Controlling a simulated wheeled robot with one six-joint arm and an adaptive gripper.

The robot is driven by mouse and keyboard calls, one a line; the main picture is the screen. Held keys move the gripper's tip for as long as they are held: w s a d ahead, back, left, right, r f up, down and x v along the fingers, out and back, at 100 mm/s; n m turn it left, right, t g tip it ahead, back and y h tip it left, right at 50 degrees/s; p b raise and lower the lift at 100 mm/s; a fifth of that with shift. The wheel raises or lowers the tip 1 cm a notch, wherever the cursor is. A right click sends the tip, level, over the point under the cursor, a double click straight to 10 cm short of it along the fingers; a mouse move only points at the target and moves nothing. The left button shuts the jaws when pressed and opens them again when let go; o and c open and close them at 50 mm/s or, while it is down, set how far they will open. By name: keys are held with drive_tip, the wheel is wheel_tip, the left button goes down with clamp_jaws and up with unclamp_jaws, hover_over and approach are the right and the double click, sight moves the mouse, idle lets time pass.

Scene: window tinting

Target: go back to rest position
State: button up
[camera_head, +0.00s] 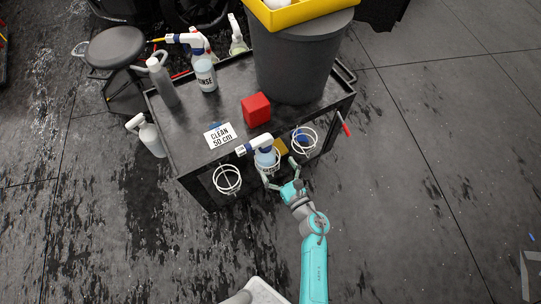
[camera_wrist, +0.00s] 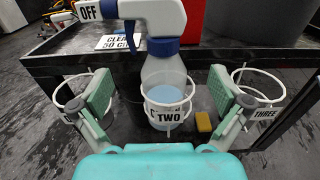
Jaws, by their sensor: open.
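My gripper (camera_head: 279,178) is at the front of the black cart, with its fingers open. In the wrist view my gripper (camera_wrist: 165,125) has its two green-padded fingers spread wide to either side of a spray bottle (camera_wrist: 163,75) and not touching it. The bottle is clear with bluish liquid, a blue collar and a white head marked OFF. It stands upright in the middle white wire holder labelled TWO (camera_wrist: 168,117). In the head view the same spray bottle (camera_head: 265,157) is just beyond the fingertips.
The cart (camera_head: 190,137) carries a red block (camera_head: 256,109), a CLEAN 50 cm sign (camera_head: 219,135), a large grey bin (camera_head: 300,65) and several bottles. Empty wire holders flank the middle one, left (camera_head: 227,180) and right (camera_head: 304,140).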

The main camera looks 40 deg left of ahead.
drive_tip(key=v, duration=0.5)
drive_tip(key=s+d+r+m+t+h, duration=0.2)
drive_tip(key=s+d+m+t+h, duration=0.15)
drive_tip(key=d+m, duration=0.5)
drive_tip(key=s+d+r+m+t+h, duration=0.25)
drive_tip(key=s+d+m, duration=0.25)
drive_tip(key=d+m, duration=0.35)
drive_tip(key=s+d+r+m+t+h, duration=0.2)
drive_tip(key=s+d+r+m+t, duration=0.15)
drive_tip(key=d+m, duration=0.45)
drive_tip(key=s+d+r+m+g+h, duration=0.1)
drive_tip(key=s+d+r+m+h, duration=0.3)
drive_tip(key=m, duration=0.8)
drive_tip(key=s+d+r+m+h, duration=0.4)
drive_tip(key=s+d+r+m, duration=0.3)
drive_tip(key=s+m, duration=0.4)
drive_tip(key=shift+d+r+m+g+h, duration=0.35)
drive_tip(key=shift+r+m, duration=0.25)
drive_tip(key=shift+m, duration=0.1)
